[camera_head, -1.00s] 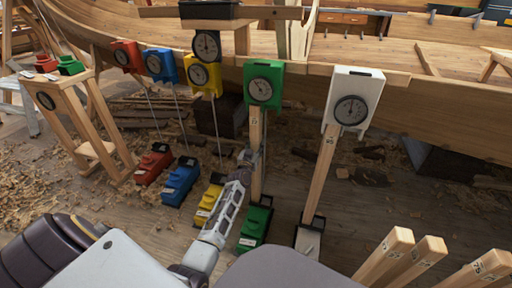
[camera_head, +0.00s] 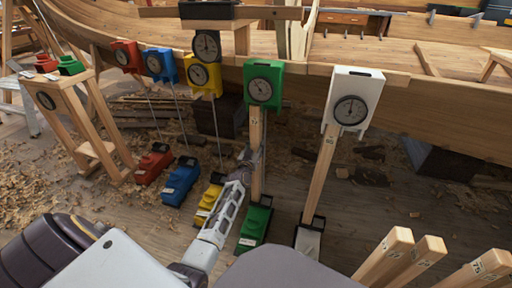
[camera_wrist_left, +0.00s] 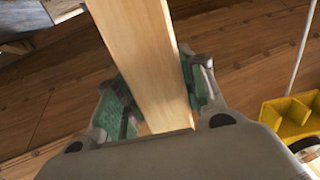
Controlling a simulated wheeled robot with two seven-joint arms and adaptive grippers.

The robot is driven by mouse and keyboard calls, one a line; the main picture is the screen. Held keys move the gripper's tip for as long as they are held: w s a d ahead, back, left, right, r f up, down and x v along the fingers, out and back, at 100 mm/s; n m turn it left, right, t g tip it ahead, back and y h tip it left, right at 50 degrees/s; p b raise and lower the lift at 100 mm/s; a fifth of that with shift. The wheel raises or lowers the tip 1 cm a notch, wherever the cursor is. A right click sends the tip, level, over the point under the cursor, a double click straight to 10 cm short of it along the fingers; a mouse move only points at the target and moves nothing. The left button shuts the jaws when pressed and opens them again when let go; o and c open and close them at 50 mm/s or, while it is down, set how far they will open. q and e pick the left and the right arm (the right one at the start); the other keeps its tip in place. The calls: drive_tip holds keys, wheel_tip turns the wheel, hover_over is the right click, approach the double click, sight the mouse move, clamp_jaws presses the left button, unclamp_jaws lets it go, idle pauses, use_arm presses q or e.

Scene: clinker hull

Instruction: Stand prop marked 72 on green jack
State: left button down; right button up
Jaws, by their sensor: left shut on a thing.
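A pale wooden prop (camera_head: 256,180) stands nearly upright between the green jack (camera_head: 255,222) on the floor and the green dial gauge box (camera_head: 263,84) at the hull. Its lower end appears to meet the jack's top; I cannot tell whether it is fully seated. A small dark mark shows near its top, too small to read surely. My left gripper (camera_head: 252,158) is shut on this prop around mid-height. The left wrist view shows the prop (camera_wrist_left: 140,45) between the green-padded fingers (camera_wrist_left: 155,88). My right gripper is not in view.
Yellow (camera_head: 206,203), blue (camera_head: 181,182) and red (camera_head: 154,163) jacks stand to the left under thin rods. Another prop (camera_head: 322,170) leans on a white-grey jack (camera_head: 308,238) to the right. Several loose props (camera_head: 420,258) stand front right. Wood shavings cover the floor.

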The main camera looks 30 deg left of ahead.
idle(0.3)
use_arm(q)
drive_tip(key=c, duration=1.2)
unclamp_jaws()
drive_tip(key=o, duration=0.4)
drive_tip(key=shift+f, duration=0.15)
drive_tip(key=shift+v, duration=5.9)
drive_tip(key=shift+s, duration=0.2)
drive_tip(key=shift+p+v, duration=1.45)
drive_tip(key=shift+v, duration=0.85)
